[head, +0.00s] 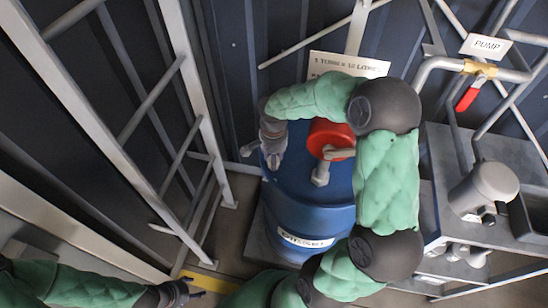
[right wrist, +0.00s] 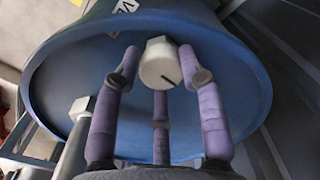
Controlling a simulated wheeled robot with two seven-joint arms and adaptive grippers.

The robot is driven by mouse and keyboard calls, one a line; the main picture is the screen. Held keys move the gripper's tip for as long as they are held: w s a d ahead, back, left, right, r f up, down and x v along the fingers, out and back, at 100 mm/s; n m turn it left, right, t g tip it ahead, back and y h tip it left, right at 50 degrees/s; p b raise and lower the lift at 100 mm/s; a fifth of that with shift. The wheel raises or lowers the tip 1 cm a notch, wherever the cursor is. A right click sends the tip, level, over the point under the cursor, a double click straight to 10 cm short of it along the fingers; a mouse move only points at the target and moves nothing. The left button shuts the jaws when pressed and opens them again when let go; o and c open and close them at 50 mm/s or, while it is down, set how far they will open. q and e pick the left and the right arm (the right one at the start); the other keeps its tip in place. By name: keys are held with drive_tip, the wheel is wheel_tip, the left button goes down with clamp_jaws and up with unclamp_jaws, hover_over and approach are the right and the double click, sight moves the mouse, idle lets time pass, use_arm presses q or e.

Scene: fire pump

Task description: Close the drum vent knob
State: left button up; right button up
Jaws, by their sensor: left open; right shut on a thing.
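The blue drum (head: 300,200) stands upright in the middle of the head view; its round top fills much of the right wrist view (right wrist: 225,100). The drum vent knob (right wrist: 160,62) is pale grey with a dark line on its face, on the drum top. My right gripper (right wrist: 160,72) has its purple fingers around the knob and is shut on it. In the head view, my right gripper (head: 272,160) is at the drum top's left side and hides the knob. My left gripper (head: 182,292) is open and empty at the bottom left, away from the drum.
A red round part (head: 328,138) with a grey fitting (head: 321,174) stands on the drum, close to my right gripper. A grey metal frame (head: 160,140) stands on the left. On the right are a red-handled valve (head: 467,99) and a grey pump (head: 485,187).

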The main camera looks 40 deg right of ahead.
drive_tip(key=shift+s+a+f, duration=0.25)
drive_tip(key=shift+a+f, duration=0.1)
drive_tip(key=o, duration=1.1)
drive_tip(key=shift+w+r, duration=0.2)
drive_tip(key=shift+d+r, duration=0.1)
drive_tip(key=shift+d, duration=0.05)
drive_tip(key=shift+r, duration=0.35)
wheel_tip(320, 180, up, 11)
drive_tip(key=shift+r, duration=0.1)
